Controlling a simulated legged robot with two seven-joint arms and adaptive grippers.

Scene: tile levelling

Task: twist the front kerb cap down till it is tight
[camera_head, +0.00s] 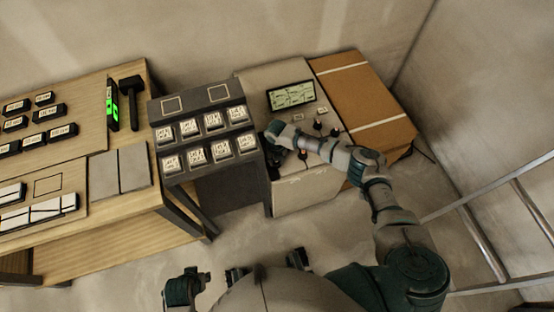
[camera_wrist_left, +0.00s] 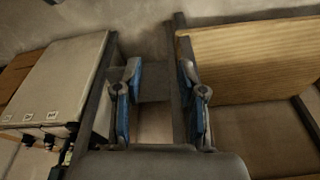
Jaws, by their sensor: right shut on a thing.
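My right gripper (camera_head: 274,131) reaches in from the right and is shut at the left edge of the pale cabinet top (camera_head: 285,76). The front kerb cap cannot be made out. The thing in the jaws is hidden by the gripper and wrist, so I cannot tell how far down it sits. Small dark knobs with orange marks (camera_head: 318,125) stand on the cabinet just beyond my right forearm. My left gripper (camera_wrist_left: 160,75) is open and empty in the left wrist view, its two blue-padded fingers well apart.
A dark sloped rack (camera_head: 210,95) with several white-labelled blocks stands directly left of the cabinet. A wooden table (camera_head: 140,205) with tiles, a black mallet (camera_head: 130,88) and a green-lit level (camera_head: 112,105) lies further left. A cardboard box (camera_head: 362,90) is at the right. Metal rails (camera_head: 482,245) stand at far right.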

